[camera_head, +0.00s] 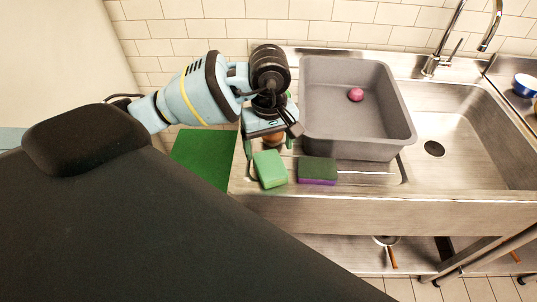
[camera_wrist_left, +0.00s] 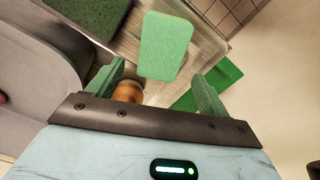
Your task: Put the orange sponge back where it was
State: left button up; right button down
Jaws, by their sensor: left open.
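I see no orange sponge in either view. My left gripper (camera_head: 269,143) is open over the left end of the metal counter, pointing down. In the left wrist view, a round orange-brown object (camera_wrist_left: 128,91) shows between the open fingers (camera_wrist_left: 155,85), nearer the left finger; it is partly hidden. It also shows beneath the gripper in the head view (camera_head: 273,139). A light green sponge (camera_head: 270,169) lies just in front of the gripper. A sponge with a dark green top and purple underside (camera_head: 317,171) lies to its right. My right gripper is not in view.
A grey basin (camera_head: 402,125) with a pink ball (camera_head: 355,95) stands right of the gripper. A steel sink (camera_head: 465,120) and tap (camera_head: 432,62) are farther right. A green mat (camera_head: 203,158) is left of the counter. A tiled wall (camera_head: 340,20) stands behind.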

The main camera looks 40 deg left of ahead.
aim_at(269, 162)
pick_arm(q)
notch_tip(269, 162, up, 7)
jog(key=shift+r, duration=0.2)
dwell(0.6)
